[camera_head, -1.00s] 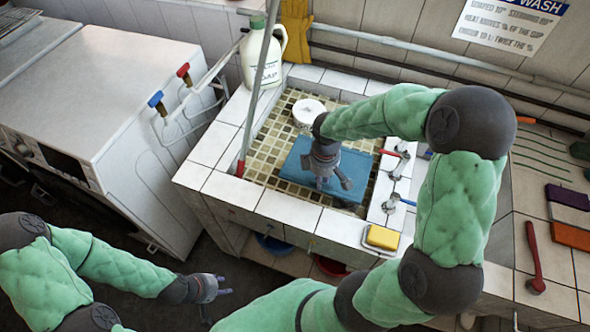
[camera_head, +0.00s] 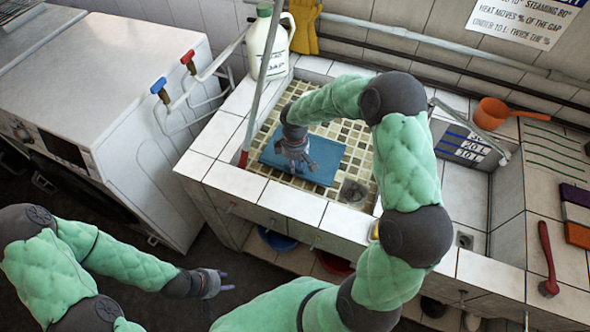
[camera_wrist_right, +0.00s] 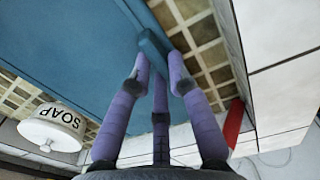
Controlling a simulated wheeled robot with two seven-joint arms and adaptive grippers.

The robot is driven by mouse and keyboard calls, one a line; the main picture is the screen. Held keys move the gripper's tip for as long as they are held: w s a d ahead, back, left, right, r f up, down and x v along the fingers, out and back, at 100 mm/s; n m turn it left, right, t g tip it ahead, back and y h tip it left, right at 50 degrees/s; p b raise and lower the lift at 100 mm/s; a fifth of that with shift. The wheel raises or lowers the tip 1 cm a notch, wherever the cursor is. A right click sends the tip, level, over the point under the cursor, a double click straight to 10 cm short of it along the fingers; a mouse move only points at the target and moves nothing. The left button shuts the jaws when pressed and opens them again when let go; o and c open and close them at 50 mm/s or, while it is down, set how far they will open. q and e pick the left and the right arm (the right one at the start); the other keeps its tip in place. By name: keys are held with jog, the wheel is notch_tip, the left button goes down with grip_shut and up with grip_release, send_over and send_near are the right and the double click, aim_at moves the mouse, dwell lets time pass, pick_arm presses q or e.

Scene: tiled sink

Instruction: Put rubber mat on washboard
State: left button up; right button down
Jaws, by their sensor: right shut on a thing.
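The blue rubber mat (camera_head: 325,165) lies flat or nearly flat over the mosaic-tiled sink floor; I cannot tell if it is raised. The green-ridged surface (camera_head: 553,150) on the right counter looks like the washboard, well to the right of the mat. My left gripper (camera_head: 222,288) hangs empty in front of the sink with its fingers spread.
A white soap container (camera_wrist_right: 55,125) stands beside the mat. A red-ended pole (camera_head: 245,145) rises at the sink's left side. A second basin with a striped sign (camera_head: 465,145) separates the sink from the right counter.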

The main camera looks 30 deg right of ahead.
jog(key=shift+f+b, duration=0.5)
jog(key=shift+f, duration=0.95)
jog(key=shift+f, duration=0.2)
jog(key=c, duration=1.2)
grip_release()
jog(key=shift+o, duration=0.2)
jog(key=shift+r, duration=0.3)
notch_tip(320, 180, up, 12)
jog(key=p, duration=0.3)
jog(key=shift+f+p, duration=0.15)
jog(key=shift+p, duration=0.15)
jog(key=shift+s, duration=0.1)
